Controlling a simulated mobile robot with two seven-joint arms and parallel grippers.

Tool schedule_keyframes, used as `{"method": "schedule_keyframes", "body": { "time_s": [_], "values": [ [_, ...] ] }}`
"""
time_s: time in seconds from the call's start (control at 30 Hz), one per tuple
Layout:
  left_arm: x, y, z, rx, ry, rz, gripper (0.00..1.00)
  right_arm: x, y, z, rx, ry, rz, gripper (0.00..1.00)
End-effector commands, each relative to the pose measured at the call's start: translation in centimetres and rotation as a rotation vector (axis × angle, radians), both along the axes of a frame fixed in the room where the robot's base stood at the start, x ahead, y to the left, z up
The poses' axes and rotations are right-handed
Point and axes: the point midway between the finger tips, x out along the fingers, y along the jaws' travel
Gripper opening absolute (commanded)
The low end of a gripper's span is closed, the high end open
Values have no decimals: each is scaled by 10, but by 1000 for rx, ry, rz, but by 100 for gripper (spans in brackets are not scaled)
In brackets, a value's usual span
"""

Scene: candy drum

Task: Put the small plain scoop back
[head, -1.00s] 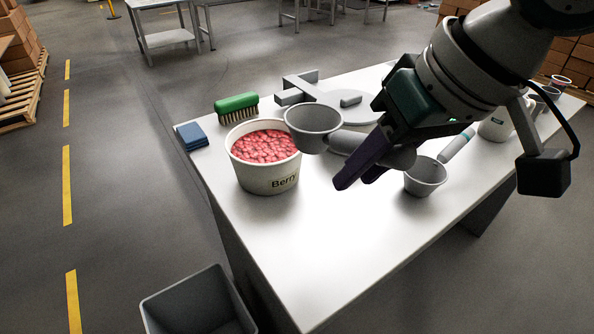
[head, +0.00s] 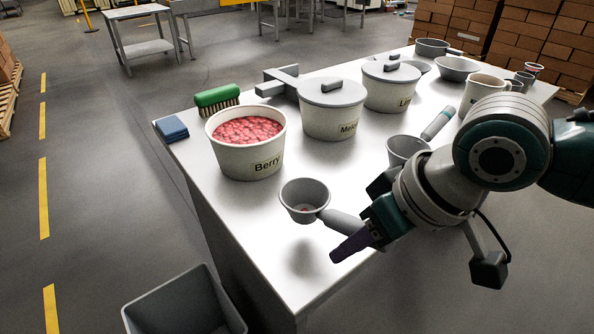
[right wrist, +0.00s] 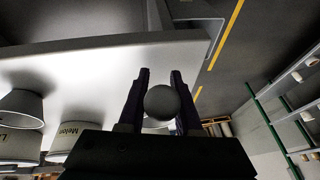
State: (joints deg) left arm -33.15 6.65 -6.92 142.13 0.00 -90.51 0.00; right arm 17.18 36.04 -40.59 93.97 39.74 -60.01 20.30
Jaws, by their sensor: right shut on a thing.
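The small plain scoop (head: 304,197), grey with a plain grey handle, is in my right gripper (head: 352,242). The gripper is shut on the handle. The cup is held up roughly level above the front part of the table, with a shadow below and small pinkish bits inside. In the right wrist view the round handle end (right wrist: 162,102) sits between the dark fingers. A second grey scoop (head: 405,150) with a teal band on its handle rests on the table behind my right gripper. My left gripper is out of view.
An open Berry tub (head: 247,168) of red candy stands behind the held scoop. Lidded tubs (head: 333,120), a green brush (head: 217,97), a blue cloth (head: 172,128) and several containers stand farther back. A grey bin (head: 180,305) is below the table's left side. The table front is clear.

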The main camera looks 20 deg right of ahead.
Motion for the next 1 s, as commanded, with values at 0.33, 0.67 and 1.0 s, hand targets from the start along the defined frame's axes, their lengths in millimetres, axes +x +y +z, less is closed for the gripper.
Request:
{"method": "schedule_keyframes", "body": {
  "time_s": [0.33, 0.67, 1.0],
  "values": [
    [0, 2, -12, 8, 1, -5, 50, 0, 0, -38, 0, -1, 1, 0],
    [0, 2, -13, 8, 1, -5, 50, 0, 0, -40, 0, 1, 0, 35],
    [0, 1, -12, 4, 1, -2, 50, 0, 0, -40, 0, 1, 0, 63]
  ]
}}
